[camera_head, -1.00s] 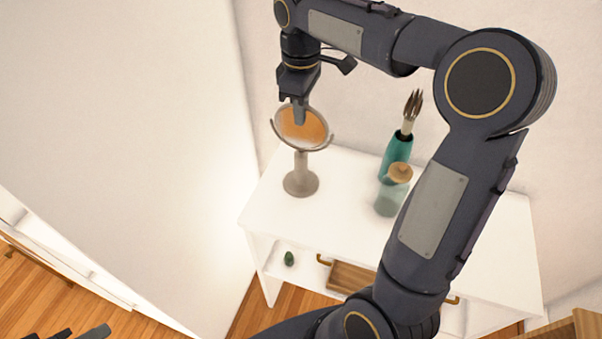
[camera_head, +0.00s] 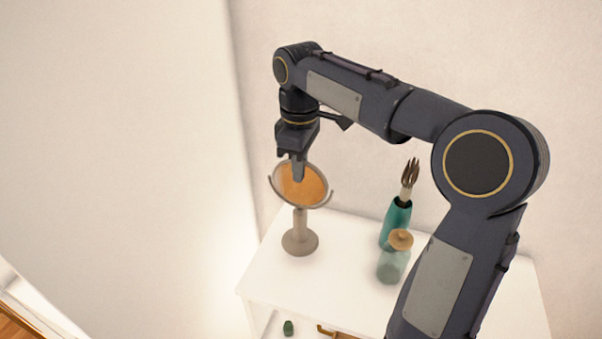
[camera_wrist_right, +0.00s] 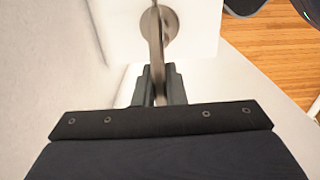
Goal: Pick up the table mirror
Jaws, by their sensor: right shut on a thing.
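The table mirror (camera_head: 315,188) has a round orange-reflecting face in a grey frame, on a stem with a round base (camera_head: 300,243). It is upright at the left end of the white table, and I cannot tell whether its base touches the top. My right gripper (camera_head: 298,172) comes down from above and is shut on the mirror's upper rim, covering part of the face. In the right wrist view the mirror (camera_wrist_right: 157,45) shows edge-on between the fingers (camera_wrist_right: 158,85), its round base beyond. My left gripper is not in view.
The white table (camera_head: 345,285) also bears a teal vase (camera_head: 397,222) with a fork-like top and a glass bottle (camera_head: 392,266) with a tan stopper, both right of the mirror. A small green object (camera_head: 288,327) sits below. Walls stand close behind and left.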

